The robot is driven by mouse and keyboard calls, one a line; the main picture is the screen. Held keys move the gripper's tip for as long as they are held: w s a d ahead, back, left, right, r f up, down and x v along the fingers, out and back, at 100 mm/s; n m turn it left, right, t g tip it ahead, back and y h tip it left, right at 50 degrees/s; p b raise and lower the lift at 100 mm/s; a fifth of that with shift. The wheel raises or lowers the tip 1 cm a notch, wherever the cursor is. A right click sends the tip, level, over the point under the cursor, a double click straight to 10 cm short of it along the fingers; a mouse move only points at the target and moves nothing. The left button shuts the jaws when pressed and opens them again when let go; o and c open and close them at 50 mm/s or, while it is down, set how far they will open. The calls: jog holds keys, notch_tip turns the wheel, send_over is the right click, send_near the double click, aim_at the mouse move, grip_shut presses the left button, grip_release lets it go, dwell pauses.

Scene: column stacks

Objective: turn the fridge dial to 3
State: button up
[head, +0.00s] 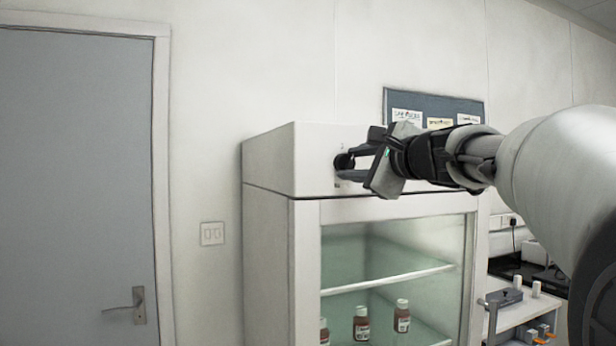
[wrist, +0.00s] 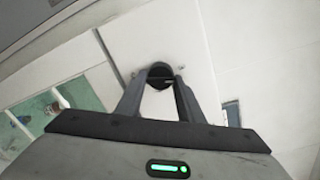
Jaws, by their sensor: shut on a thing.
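The fridge (head: 268,240) is a white cabinet with a glass door. Its dial (head: 342,161) is a small black round knob on the front panel above the door. The dial also shows in the wrist view (wrist: 160,72), between my fingertips. My gripper (head: 350,162) reaches in from the right, and its two fingers are shut on the dial. In the wrist view my gripper (wrist: 160,82) has a finger on each side of the knob. The fingers partly cover the dial in the head view. I cannot read its numbers or tell where it points.
Several brown bottles (head: 361,323) stand inside behind the glass. A grey door (head: 75,190) and a light switch (head: 212,233) are at the left. A noticeboard (head: 400,104) hangs behind my gripper. A white cart (head: 515,313) with small items stands at the right.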

jog(key=n+b, duration=0.1)
jog(key=n, duration=0.1)
jog(key=shift+r+n+b, duration=0.2)
jog(key=shift+n+b, duration=0.2)
jog(key=shift+r+n, duration=0.15)
jog(key=shift+n, duration=0.15)
jog(key=o, duration=1)
jog(key=shift+f, duration=0.25)
